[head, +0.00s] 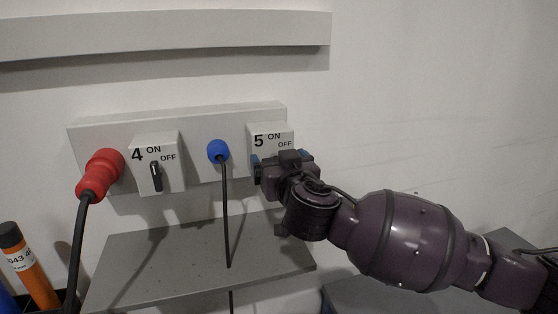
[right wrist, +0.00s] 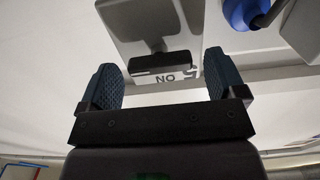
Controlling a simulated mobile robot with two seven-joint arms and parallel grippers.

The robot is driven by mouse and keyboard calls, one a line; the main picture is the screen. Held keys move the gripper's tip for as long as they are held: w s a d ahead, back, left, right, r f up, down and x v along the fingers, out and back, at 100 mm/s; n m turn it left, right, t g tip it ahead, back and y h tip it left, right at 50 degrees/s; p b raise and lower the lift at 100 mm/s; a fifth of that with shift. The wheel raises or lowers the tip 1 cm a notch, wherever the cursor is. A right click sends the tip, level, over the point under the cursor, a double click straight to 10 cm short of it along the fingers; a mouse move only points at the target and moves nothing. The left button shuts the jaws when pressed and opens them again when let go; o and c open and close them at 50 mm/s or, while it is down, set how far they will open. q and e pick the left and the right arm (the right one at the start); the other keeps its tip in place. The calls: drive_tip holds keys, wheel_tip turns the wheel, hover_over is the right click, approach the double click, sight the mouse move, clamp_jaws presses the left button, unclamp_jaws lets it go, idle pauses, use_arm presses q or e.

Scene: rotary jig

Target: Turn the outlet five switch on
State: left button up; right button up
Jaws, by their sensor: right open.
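The outlet five switch box (head: 259,141) is a light plate marked "5", "ON" and "OFF" at the right end of the wall panel. My right gripper (head: 280,162) is in front of its lower part and hides most of its knob in the head view. In the right wrist view the dark switch knob (right wrist: 160,63) appears as a bar beside the upside-down "ON" lettering. The open blue fingers of my right gripper (right wrist: 164,84) stand on either side of the knob, with visible gaps. I cannot tell the knob's exact setting. My left gripper is not in view.
A four switch (head: 156,177) with a black knob sits left on the panel (head: 200,116). A blue plug (head: 218,151) with a hanging cable is close left of my gripper. A red plug (head: 100,174) is further left. A grey shelf (head: 180,268) lies below.

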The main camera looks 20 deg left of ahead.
drive_tip(key=c, duration=0.9)
drive_tip(key=shift+f+n+b, duration=0.1)
drive_tip(key=shift+n+b, duration=0.3)
drive_tip(key=shift+n, duration=0.2)
drive_tip(key=shift+s+a+f+n+p, duration=0.15)
drive_tip(key=shift+n+p, duration=0.15)
drive_tip(key=shift+n, duration=3.9)
drive_tip(key=shift+a+n+p, duration=0.1)
drive_tip(key=shift+n+p, duration=0.2)
drive_tip(key=shift+n, duration=3.9)
drive_tip(key=o, duration=0.9)
